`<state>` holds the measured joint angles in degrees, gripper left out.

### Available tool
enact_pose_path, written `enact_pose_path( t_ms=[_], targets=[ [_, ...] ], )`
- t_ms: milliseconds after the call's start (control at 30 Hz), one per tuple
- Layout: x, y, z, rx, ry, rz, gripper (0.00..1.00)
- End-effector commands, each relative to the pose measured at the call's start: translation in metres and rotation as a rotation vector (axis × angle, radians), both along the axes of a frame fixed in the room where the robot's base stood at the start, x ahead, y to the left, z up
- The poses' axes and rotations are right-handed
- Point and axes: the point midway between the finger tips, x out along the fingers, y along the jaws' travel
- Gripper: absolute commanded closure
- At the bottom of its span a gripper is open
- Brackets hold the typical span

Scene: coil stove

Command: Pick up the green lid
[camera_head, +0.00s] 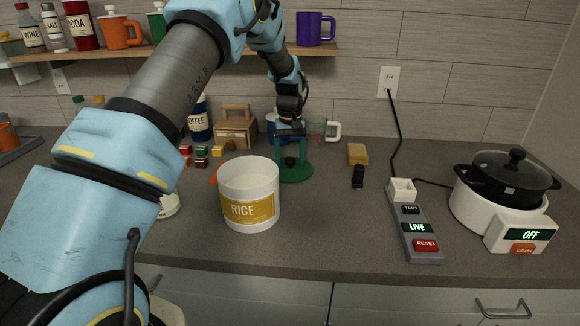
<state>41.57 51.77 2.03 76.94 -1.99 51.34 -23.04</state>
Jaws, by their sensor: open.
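The green lid (297,174) lies flat on the counter behind the rice canister. It is a round disc with a dark knob in its middle. My gripper (291,157) reaches down over the lid from above. Its two fingers are apart, one on each side of the knob. It is open and holds nothing that I can see. Whether the fingers touch the lid or the knob is too small to tell.
The white rice canister (248,204) stands open in front and left of the lid. A yellow sponge (357,153) and a power strip (412,229) lie right. A cooker (470,205) stands far right.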

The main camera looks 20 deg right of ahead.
Motion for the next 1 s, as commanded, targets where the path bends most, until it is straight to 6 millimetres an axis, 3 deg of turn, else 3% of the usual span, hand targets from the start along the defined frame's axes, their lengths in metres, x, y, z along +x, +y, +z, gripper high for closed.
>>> enact_pose_path(
  t_ms=[133, 800, 1000],
  targets=[
    [0.0001, 0.0000, -0.0002, 0.000, 0.000, 0.000, 0.25],
    [0.0001, -0.0001, 0.0004, 0.000, -0.001, 0.000, 1.00],
    [0.0001, -0.0002, 0.0005, 0.000, -0.001, 0.000, 1.00]
  ],
)
